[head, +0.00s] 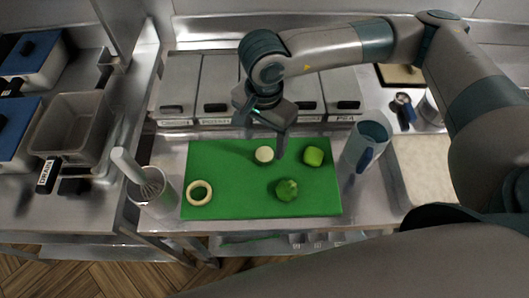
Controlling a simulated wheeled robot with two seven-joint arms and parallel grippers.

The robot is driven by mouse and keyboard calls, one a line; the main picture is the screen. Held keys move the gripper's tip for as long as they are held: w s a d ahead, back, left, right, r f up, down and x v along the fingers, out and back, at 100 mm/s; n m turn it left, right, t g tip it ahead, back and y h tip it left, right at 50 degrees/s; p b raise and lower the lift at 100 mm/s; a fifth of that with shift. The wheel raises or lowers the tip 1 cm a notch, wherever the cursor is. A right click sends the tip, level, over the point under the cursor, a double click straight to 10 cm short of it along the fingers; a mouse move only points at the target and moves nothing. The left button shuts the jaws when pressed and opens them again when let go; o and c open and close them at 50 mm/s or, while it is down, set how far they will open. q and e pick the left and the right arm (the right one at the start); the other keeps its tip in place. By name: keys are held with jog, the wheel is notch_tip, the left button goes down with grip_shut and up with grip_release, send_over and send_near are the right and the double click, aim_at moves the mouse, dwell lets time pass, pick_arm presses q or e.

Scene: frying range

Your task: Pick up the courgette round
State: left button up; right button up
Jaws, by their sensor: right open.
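The courgette round (264,155) appears to be the small pale disc lying flat near the back middle of the green board (225,165). My right gripper (279,152) is above the board, pointing down, with its fingers just right of the disc. It is open and holds nothing that I can see. I cannot tell its exact height or whether it touches the disc. My left gripper is out of view.
On the board are a pale ring (199,193), a green chunk (313,156) and a crinkled green piece (287,190). Lidded bins (180,85) line the back.

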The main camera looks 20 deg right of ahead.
aim_at(265, 153)
jog(key=shift+s+f+p, duration=0.15)
jog(key=shift+f+p, duration=0.5)
jog(key=shift+p, duration=0.05)
notch_tip(265, 153, down, 2)
jog(key=shift+f+p, duration=0.1)
jog(key=shift+p, duration=0.4)
jog(key=shift+f, duration=0.5)
jog(key=c, duration=0.9)
